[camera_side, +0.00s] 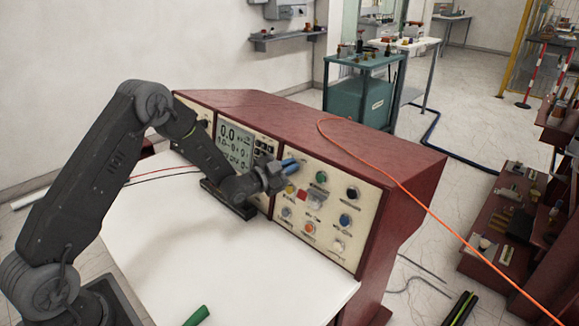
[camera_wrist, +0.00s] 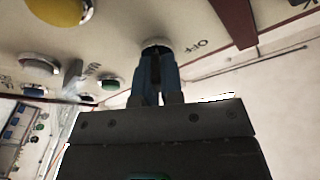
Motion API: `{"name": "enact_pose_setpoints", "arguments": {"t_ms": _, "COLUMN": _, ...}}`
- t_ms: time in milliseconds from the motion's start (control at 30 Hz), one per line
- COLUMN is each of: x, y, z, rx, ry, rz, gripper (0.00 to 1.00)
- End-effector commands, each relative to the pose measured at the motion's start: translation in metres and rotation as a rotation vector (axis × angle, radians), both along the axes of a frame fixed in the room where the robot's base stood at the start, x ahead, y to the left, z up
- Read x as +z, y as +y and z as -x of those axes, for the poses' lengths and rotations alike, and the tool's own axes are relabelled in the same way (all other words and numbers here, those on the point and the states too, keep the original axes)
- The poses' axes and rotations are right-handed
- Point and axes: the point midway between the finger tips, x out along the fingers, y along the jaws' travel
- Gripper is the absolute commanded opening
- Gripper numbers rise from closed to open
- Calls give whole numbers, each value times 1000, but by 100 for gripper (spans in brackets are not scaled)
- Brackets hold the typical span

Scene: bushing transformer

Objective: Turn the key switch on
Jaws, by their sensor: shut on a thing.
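The key switch (camera_wrist: 155,44) shows in the wrist view as a pale round collar on the cream panel, with an "OFF" label to its right. My gripper (camera_wrist: 155,66) has its blue fingers shut on it, and they hide most of the key. I cannot tell the key's angle. In the side view my gripper (camera_side: 293,162) reaches the upper left of the cream control panel (camera_side: 325,212), where its fingers touch or nearly touch the face. The key switch itself is hidden there.
Nearby on the panel are a green knob (camera_side: 321,177), a black knob (camera_side: 352,192), a blue knob (camera_side: 345,219) and an orange button (camera_side: 309,228). A display (camera_side: 234,143) is to the left. An orange cable (camera_side: 420,200) crosses the red console. The white worktop (camera_side: 220,275) is mostly clear.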

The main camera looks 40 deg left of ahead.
Motion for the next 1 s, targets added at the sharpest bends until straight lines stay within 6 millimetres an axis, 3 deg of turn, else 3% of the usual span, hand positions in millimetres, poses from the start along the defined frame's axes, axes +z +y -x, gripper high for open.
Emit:
{"name": "enact_pose_setpoints", "arguments": {"t_ms": 400, "x": -1, "y": -1, "z": 0, "rx": -45, "ry": 1, "rz": -190, "gripper": 0}}
{"name": "enact_pose_setpoints", "arguments": {"t_ms": 967, "x": -1, "y": -1, "z": 0, "rx": -52, "ry": 1, "rz": -220, "gripper": 0}}
{"name": "enact_pose_setpoints", "arguments": {"t_ms": 1000, "x": -1, "y": -1, "z": 0, "rx": -52, "ry": 1, "rz": -220, "gripper": 9}}
